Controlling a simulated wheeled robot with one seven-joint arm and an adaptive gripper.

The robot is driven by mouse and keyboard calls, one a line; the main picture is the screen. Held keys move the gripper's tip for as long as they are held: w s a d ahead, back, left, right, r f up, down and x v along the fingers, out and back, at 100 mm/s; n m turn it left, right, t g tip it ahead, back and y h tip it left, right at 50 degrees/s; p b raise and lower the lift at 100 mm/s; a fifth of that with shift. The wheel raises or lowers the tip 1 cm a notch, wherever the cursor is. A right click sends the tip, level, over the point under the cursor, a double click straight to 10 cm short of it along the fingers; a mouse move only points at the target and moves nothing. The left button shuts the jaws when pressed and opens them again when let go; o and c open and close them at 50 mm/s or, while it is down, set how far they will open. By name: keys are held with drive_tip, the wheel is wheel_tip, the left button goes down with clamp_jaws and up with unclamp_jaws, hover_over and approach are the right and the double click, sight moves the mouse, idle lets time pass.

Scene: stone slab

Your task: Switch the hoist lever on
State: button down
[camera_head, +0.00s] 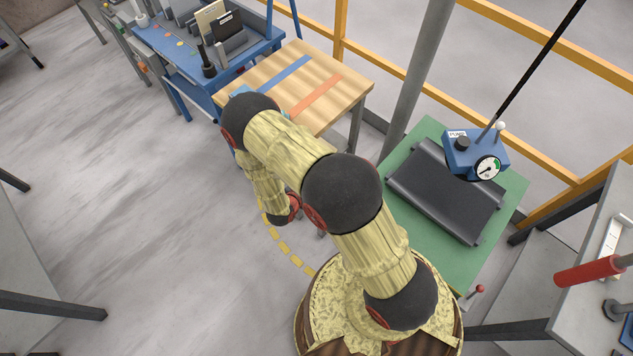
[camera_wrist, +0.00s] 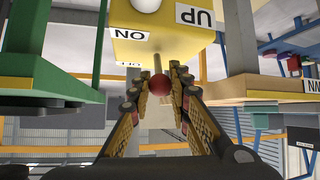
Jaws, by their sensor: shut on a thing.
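In the wrist view a yellow box (camera_wrist: 165,40) hangs above my gripper, with white labels reading ON and UP, seen upside down.
A wooden-topped table (camera_head: 345,85) and a blue bench (camera_head: 170,45) stand further back. Yellow railings (camera_head: 400,70) run behind. Open floor (camera_head: 190,230) lies left.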

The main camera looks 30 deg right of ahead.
drive_tip(key=shift+s+a+f+h+b, duration=0.1)
drive_tip(key=shift+a+f+h+b, duration=0.15)
drive_tip(key=shift+h+b, duration=0.2)
drive_tip(key=shift+r, duration=0.1)
drive_tip(key=c, duration=1.6)
unclamp_jaws()
drive_tip(key=shift+c, duration=0.2)
drive_tip(key=v, duration=1.2)
drive_tip(key=shift+s, duration=0.1)
